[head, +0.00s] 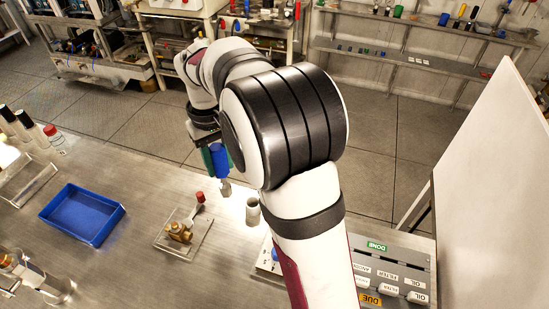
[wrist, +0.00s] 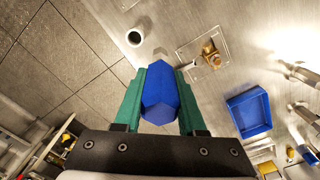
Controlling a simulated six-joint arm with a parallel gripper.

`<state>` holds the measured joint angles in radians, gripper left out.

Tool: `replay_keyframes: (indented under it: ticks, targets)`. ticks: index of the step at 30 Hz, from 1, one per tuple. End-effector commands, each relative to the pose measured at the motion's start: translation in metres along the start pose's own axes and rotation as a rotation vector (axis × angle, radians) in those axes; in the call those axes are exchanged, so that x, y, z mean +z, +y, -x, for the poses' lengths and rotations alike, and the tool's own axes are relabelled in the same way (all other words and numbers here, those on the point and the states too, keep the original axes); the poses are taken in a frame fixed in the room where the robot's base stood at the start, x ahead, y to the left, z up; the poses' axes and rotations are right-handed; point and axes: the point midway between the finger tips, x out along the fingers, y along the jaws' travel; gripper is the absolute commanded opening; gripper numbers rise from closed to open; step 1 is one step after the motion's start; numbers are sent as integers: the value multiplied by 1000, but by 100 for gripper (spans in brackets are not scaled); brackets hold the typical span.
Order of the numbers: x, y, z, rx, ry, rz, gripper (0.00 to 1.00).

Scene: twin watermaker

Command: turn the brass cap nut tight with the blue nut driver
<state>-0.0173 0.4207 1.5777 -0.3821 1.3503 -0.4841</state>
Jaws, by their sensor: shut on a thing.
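My gripper (head: 214,158) is shut on the blue nut driver (head: 221,163) and holds it above the bench, its metal shaft pointing down. I cannot make out the cap nut separately.
A blue tray (head: 84,214) lies left of the fitting; it also shows in the wrist view (wrist: 249,112). A small pale open cylinder (head: 253,211) stands right of the driver's shaft. Labelled tiles (head: 391,279) and a white panel (head: 493,190) are at the right. Bare bench surrounds the clear plate.

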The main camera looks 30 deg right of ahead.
Motion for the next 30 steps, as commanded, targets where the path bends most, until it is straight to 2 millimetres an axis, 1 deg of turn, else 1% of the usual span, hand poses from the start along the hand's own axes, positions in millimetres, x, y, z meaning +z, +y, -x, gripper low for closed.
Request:
replay_keyframes:
  ticks: [1, 2, 3, 6, 9, 10, 12, 14, 30]
  targets:
    - [-8, -28, 0, -1, 0, 129, 0]
    - [-12, -43, 1, -1, 1, 210, 0]
    - [-16, -64, 1, -1, 1, 310, 0]
    - [-21, -104, 2, 0, 1, 514, 0]
    - [-21, -130, 2, 0, 0, 640, 0]
    - [-21, -135, 2, 0, 1, 666, 0]
    - [-21, -142, 2, 0, 1, 701, 0]
    - [-21, -144, 1, 0, 1, 712, 0]
    - [-21, -143, -35, -2, 0, 706, 0]
